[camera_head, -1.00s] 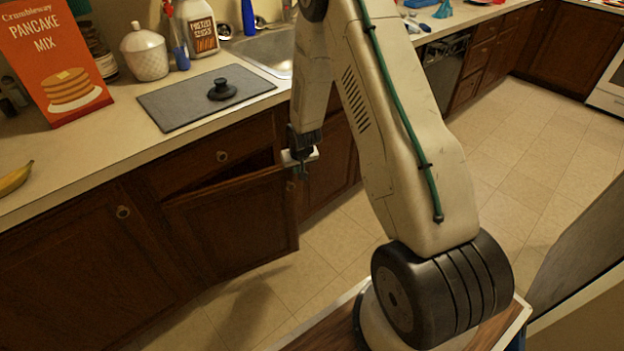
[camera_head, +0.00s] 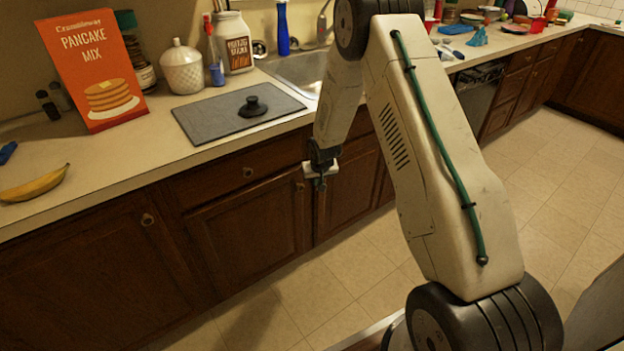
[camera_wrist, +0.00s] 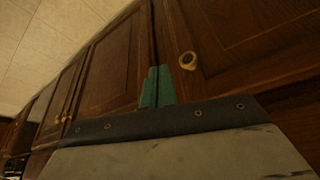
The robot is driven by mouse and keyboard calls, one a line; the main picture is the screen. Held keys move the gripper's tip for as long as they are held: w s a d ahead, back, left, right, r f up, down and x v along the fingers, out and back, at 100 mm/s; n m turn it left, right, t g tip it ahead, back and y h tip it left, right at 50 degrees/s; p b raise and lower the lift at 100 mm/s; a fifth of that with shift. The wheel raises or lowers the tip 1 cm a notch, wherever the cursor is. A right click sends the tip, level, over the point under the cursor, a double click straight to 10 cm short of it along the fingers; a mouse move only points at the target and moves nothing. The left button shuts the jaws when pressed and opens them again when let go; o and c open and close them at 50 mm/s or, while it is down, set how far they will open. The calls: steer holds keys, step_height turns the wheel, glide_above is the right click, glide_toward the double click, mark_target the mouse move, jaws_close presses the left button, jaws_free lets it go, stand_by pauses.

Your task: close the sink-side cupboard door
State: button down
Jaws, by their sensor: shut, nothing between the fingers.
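The sink-side cupboard door (camera_head: 247,236) is dark brown wood and lies flush, or nearly so, with the cabinet front below the counter; a sliver of gap is too small to tell. In the wrist view the door (camera_wrist: 262,45) fills the right side, with its round brass knob (camera_wrist: 188,61). My gripper (camera_head: 320,182) is at the door's upper right edge, close to the knob. Its green fingertips (camera_wrist: 157,87) are shut and empty, near the seam beside the knob. I cannot tell whether they touch the wood.
The counter (camera_head: 120,165) above holds a pancake mix box (camera_head: 98,70), a banana (camera_head: 34,184), a grey mat (camera_head: 235,115) and a white jar (camera_head: 183,68). The sink (camera_head: 302,70) is behind my arm. Tiled floor (camera_head: 290,290) in front of the cabinets is clear.

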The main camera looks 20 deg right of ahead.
steer(key=s+d+v, duration=0.1)
steer(key=d+v, duration=0.1)
steer(key=v, duration=0.9)
steer(key=s+a+g, duration=0.2)
steer(key=s+g, duration=0.2)
steer(key=s, duration=0.4)
steer(key=s+a+r, duration=0.3)
steer(key=s+r, duration=0.7)
steer(key=s+a+r+n, duration=0.1)
steer(key=s+a+r, duration=0.2)
steer(key=s+r, duration=0.6)
steer(key=s+a+r+n+t, duration=0.1)
steer(key=s+a+r, duration=0.2)
steer(key=s+r, duration=0.7)
steer(key=shift+s+r+y, duration=0.35)
steer(key=shift+s+y, duration=0.05)
steer(key=shift+s, duration=1.35)
steer(key=shift+a, duration=0.15)
